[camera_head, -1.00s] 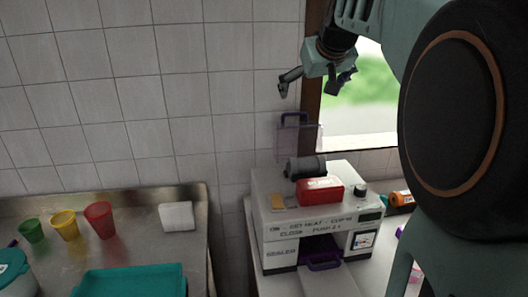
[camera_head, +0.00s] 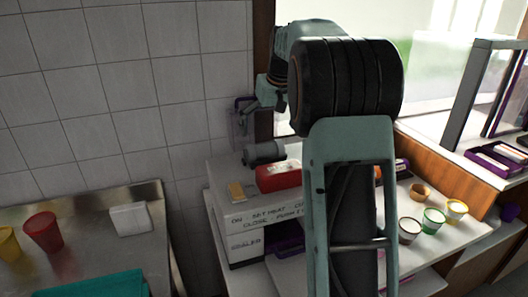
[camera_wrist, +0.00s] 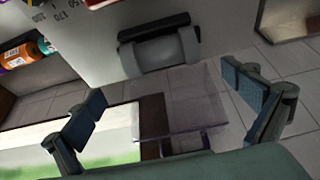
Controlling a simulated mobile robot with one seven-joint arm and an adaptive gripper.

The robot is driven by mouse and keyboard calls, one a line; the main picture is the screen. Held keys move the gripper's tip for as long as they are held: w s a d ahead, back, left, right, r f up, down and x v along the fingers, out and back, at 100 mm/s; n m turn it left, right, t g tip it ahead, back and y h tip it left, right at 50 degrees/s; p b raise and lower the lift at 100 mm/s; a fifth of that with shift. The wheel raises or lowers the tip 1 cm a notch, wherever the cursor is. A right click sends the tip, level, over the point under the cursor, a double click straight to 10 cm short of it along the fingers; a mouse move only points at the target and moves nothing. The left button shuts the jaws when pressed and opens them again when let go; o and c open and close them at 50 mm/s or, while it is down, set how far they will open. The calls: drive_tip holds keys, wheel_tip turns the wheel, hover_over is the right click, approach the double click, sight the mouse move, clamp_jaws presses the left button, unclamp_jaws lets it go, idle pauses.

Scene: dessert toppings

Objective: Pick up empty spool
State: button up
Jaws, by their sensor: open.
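In the wrist view the spool (camera_wrist: 158,52) is near the top middle, beyond my fingertips. My gripper (camera_wrist: 168,103) is open and empty, with its fingers wide apart. In the head view my gripper (camera_head: 262,98) is above the spool and apart from it. My arm partly hides the gripper and the machine's right side.
A clear holder with a purple top (camera_head: 242,125) is by the wall behind. Several small cups (camera_head: 433,220) stand right.

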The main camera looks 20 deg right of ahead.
sight(265, 145)
drive_tip(key=p+x, duration=0.1)
drive_tip(key=x, duration=0.6)
drive_tip(key=shift+w+a+f, duration=0.1)
drive_tip(key=shift+a+f, duration=0.05)
drive_tip(key=shift+f, duration=0.2)
drive_tip(key=shift+c, duration=0.3)
drive_tip(key=c, duration=1)
